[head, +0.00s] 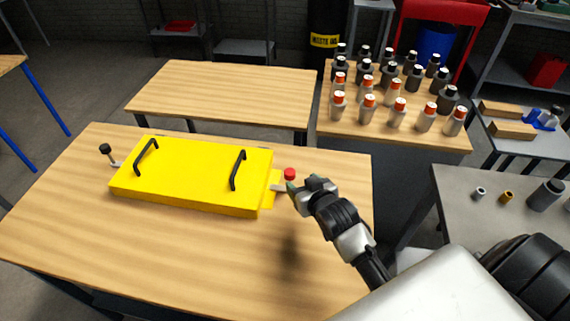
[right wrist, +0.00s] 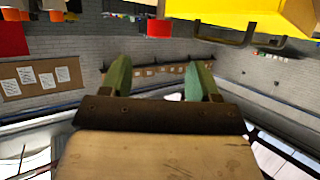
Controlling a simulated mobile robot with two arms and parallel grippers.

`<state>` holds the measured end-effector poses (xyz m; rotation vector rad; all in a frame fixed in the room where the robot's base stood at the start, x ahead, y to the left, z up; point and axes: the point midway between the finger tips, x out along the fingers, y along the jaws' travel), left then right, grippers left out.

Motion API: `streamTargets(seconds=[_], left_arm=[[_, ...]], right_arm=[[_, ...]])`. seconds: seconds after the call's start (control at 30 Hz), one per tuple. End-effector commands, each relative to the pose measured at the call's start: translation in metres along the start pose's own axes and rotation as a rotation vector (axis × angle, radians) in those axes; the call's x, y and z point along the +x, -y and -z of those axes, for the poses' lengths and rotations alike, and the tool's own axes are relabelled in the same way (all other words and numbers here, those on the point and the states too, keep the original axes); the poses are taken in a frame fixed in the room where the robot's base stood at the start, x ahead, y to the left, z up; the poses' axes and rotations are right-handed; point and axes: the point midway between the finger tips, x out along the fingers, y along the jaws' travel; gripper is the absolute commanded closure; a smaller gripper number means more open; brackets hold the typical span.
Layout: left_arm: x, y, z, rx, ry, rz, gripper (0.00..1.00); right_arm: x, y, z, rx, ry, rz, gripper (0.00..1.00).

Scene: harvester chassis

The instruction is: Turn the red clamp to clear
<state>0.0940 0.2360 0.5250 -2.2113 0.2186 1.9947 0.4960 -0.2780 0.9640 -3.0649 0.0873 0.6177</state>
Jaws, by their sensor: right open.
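The red clamp (head: 289,174) is a small red knob on a flat light-coloured bar at the right end of the yellow cover (head: 190,172). The cover lies on the wooden table with two black handles on top. My right gripper (head: 296,187) is open, just to the right of and close to the red knob. My left gripper is not in view.
A black-knobbed clamp (head: 106,149) stands at the cover's left end. The wooden table (head: 190,270) is bare in front of the cover. Several bottles (head: 398,114) crowd a table behind right. A grey table (head: 460,215) with small parts stands at the right.

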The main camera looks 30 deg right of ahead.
Motion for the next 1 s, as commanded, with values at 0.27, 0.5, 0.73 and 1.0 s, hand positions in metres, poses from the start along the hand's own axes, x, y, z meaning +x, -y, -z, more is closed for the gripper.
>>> streamTargets(seconds=[0.27, 0.5, 0.73, 1.0], left_arm=[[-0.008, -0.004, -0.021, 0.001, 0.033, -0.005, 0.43], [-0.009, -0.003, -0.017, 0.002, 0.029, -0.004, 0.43], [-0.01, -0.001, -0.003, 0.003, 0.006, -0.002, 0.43], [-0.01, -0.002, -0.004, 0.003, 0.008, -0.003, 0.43]], right_arm=[[0.05, 0.0, 0.002, -0.003, 0.001, -0.001, 0.39], [0.085, 0.0, 0.0, -0.004, 0.001, 0.0, 0.39], [0.098, 0.0, 0.0, -0.004, 0.0, 0.0, 0.39], [0.099, 0.0, 0.0, -0.004, 0.0, 0.0, 0.39]])
